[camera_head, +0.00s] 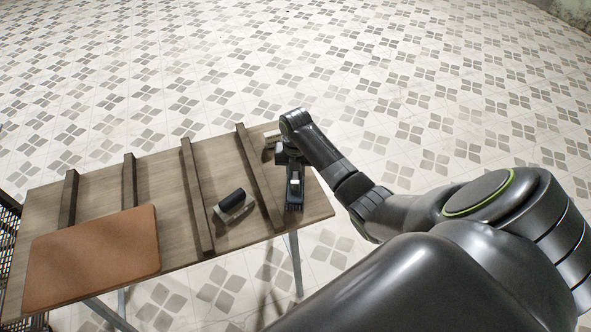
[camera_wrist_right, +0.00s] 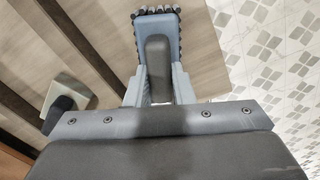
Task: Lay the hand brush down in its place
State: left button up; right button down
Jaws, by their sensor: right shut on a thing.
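The hand brush (camera_wrist_right: 158,22) is blue-grey with dark tufts along its edge and a dark grip in the middle. My right gripper (camera_wrist_right: 159,88) is shut on it, with a finger on each side of the dark grip. In the head view the brush (camera_head: 294,194) is a dark shape at the right end of the wooden table (camera_head: 160,185), right of the last raised strip (camera_head: 260,182). My right gripper (camera_head: 293,163) is just behind it there. I cannot tell whether the brush touches the table. My left gripper is not in view.
A block with a black roller-like top (camera_head: 234,203) lies left of the last strip. A pale object (camera_head: 271,148) at the back edge is partly hidden by my right arm. Several strips divide the table. A brown board (camera_head: 90,258) covers its front left.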

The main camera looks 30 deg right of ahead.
jog(key=c, duration=1.2)
grip_release()
jog(key=shift+o, duration=0.2)
notch_tip(320, 180, up, 8)
jog(key=shift+f+b, duration=0.1)
jog(key=shift+b, duration=0.35)
notch_tip(320, 180, up, 10)
jog(key=p, duration=0.6)
jog(key=shift+f+p, duration=0.25)
jog(key=shift+p, duration=0.15)
